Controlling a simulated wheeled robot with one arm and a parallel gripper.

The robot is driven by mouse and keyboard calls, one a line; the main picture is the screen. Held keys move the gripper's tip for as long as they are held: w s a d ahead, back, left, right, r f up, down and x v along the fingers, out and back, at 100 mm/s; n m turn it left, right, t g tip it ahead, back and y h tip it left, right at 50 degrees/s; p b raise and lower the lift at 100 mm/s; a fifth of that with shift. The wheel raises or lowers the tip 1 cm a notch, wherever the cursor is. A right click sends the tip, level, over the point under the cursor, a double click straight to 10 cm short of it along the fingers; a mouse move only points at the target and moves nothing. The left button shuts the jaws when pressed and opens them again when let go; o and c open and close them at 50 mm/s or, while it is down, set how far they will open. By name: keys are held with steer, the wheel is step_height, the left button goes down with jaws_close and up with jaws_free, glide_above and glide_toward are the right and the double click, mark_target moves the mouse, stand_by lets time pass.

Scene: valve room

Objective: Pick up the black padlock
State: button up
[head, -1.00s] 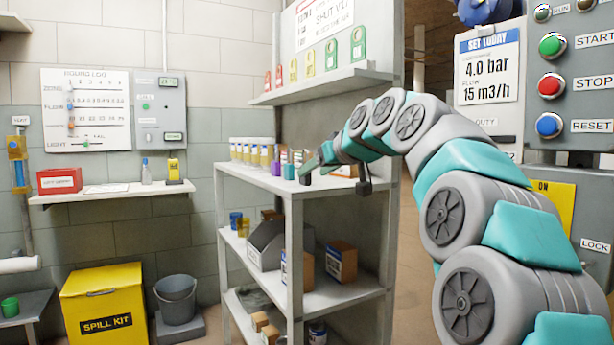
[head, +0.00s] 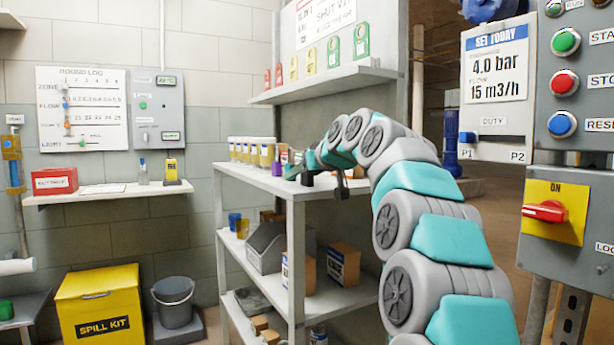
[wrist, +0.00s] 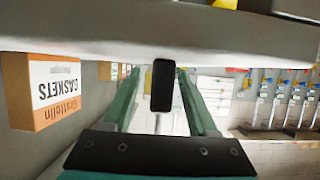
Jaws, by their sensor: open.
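The black padlock (head: 308,179) appears as a small dark block at the front edge of the top shelf, near the corner post. In the wrist view the dark, rounded block (wrist: 161,86) shows between my two teal fingers, with free space on both sides. That view is upside down. My gripper (head: 300,168) is open, low over the shelf's front corner, partly overlapping the padlock in the head view. I cannot tell how deep the padlock sits between the fingers. The padlock's shackle is not clear.
The grey shelf unit (head: 262,180) carries several tubs (head: 252,152) at the back of its top. An orange and white gasket box (wrist: 50,92) stands to one side of the fingers. The shelf edge (wrist: 150,36) is close to the wrist camera. A control panel (head: 575,225) stands at right.

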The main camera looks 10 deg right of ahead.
steer(key=shift+w+a+f, duration=0.15)
steer(key=shift+w+f, duration=0.05)
steer(key=shift+w, duration=0.2)
jaws_close()
